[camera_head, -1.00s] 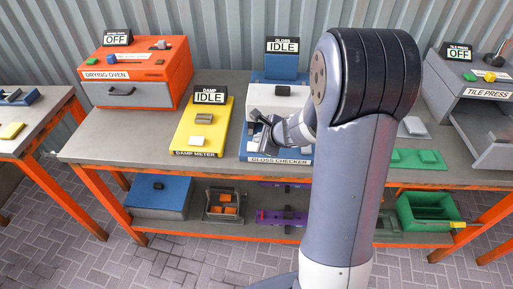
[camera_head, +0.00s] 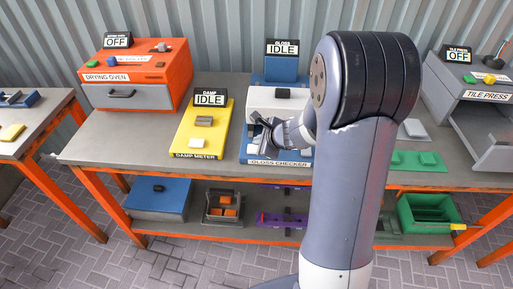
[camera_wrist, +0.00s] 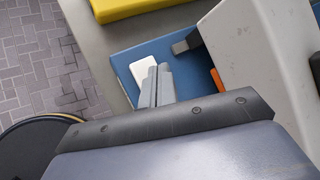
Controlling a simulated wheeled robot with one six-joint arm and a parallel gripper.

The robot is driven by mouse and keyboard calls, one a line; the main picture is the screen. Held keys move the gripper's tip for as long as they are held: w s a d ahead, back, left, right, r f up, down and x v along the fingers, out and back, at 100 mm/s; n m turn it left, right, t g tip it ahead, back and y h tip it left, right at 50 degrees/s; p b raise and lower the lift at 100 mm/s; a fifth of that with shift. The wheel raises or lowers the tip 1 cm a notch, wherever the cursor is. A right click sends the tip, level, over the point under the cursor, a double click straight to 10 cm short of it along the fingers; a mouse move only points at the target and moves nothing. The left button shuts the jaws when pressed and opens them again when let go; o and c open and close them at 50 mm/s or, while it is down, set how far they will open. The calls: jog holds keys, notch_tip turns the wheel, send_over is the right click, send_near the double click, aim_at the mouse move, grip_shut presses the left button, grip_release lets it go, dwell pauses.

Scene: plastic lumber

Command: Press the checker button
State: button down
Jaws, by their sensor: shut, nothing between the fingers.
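The gloss checker has a blue base (camera_wrist: 125,62) and a pale housing (camera_head: 261,102), with a black block (camera_head: 283,93) on top of the housing. Its sign (camera_head: 283,47) reads IDLE. In the wrist view a white pad (camera_wrist: 142,78) lies on the blue base, partly covered by my fingers. My gripper (camera_wrist: 160,72) is shut and empty, its fingertips at the pad's right edge in that view; I cannot tell whether they touch it. In the head view my gripper (camera_head: 268,124) is over the base in front of the housing.
On the base by the housing are a dark grey block (camera_wrist: 187,43) and an orange part (camera_wrist: 217,79). The yellow damp meter (camera_head: 187,135) stands left of the checker, and a green plate (camera_head: 405,161) lies right. Bare bench (camera_head: 130,135) shows left of the meter.

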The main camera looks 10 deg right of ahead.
jog(key=shift+f, duration=0.1)
dwell(0.7)
jog(key=shift+f+b, duration=0.35)
jog(key=shift+b, duration=0.25)
jog(key=shift+f+b, duration=0.55)
jog(key=shift+b, duration=0.05)
dwell(0.5)
jog(key=shift+r, duration=0.1)
jog(key=shift+r+p, duration=0.8)
jog(key=shift+r, duration=0.1)
jog(key=shift+r, duration=0.1)
notch_tip(320, 180, up, 5)
jog(key=p, duration=0.4)
jog(key=shift+f, duration=0.3)
dwell(0.4)
